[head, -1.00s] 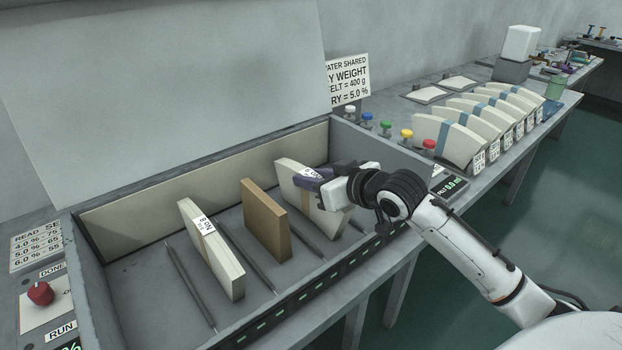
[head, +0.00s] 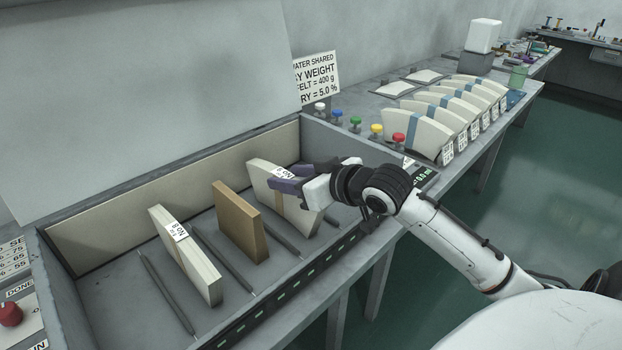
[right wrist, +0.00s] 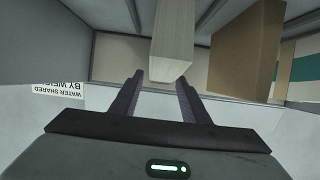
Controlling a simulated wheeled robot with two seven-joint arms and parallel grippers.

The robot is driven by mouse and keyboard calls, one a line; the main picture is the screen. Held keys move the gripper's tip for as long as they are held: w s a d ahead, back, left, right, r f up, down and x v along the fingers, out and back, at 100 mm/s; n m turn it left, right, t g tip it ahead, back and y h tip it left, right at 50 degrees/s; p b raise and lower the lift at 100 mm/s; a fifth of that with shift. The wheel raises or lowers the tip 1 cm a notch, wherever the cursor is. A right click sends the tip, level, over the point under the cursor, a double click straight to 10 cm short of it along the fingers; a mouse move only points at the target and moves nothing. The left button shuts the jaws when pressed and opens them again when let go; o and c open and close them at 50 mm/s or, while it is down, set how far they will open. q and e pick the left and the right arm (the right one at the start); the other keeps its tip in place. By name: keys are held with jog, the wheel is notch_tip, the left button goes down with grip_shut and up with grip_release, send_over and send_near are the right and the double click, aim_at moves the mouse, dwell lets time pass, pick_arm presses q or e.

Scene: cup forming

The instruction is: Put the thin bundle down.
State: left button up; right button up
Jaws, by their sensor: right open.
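The thin bundle appears to be the pale slab (head: 268,184) with a tan band and a white label, standing on edge in the right part of the grey trough (head: 107,290). My right gripper (head: 284,181) is open at its upper end, with one purple finger on the near side. In the right wrist view the open fingers (right wrist: 160,82) sit either side of the near end of the pale bundle (right wrist: 172,45). Whether a finger touches it is unclear. My left gripper is out of view.
The trough's front wall runs below my wrist. Coloured knobs (head: 376,130) and several pale curved pieces (head: 420,130) are to the right.

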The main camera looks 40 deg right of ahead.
jog(key=v, duration=0.9)
jog(key=shift+s, duration=0.15)
jog(key=shift+c, duration=0.3)
dwell(1.1)
